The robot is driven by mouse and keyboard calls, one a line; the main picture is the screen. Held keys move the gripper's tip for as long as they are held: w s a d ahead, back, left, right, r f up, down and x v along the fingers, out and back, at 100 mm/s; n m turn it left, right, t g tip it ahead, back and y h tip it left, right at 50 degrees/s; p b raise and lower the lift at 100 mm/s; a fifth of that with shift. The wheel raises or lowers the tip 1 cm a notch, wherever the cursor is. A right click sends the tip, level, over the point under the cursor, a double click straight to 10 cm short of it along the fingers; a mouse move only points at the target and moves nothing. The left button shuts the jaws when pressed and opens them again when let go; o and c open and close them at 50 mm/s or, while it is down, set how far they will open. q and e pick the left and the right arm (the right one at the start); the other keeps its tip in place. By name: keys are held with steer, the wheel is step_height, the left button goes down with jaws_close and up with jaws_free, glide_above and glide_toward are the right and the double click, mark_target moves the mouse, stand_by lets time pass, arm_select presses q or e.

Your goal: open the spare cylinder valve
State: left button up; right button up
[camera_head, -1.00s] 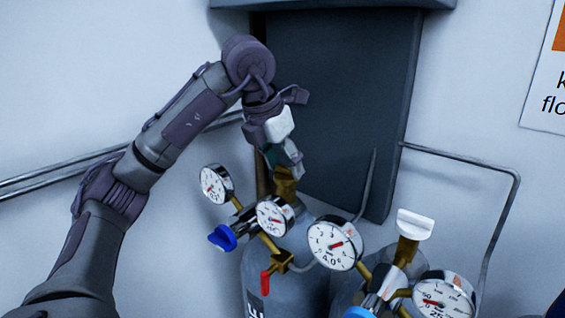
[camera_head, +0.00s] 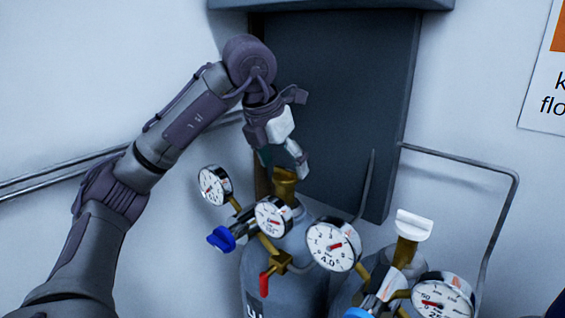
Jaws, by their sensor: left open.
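Two grey gas cylinders stand side by side, each with a brass valve on top. My left gripper (camera_head: 283,160) points down just above the brass valve (camera_head: 284,184) of the left cylinder (camera_head: 290,250). Its fingers are apart, around or just over the top of that valve. Any handwheel there is hidden, and I cannot tell whether the fingers touch it. The right cylinder (camera_head: 345,296) has a brass valve (camera_head: 405,252) with a white handwheel (camera_head: 414,225). No marking shows which one is the spare. My right gripper is not in view.
Several round pressure gauges (camera_head: 333,246) crowd in front of the valves. A blue knob (camera_head: 221,239) and a red lever (camera_head: 264,286) stick out low. A dark panel (camera_head: 335,100) stands close behind, and a metal pipe (camera_head: 460,160) runs along the wall at right.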

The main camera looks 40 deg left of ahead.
arm_select(q)
steer(key=v, duration=1.2)
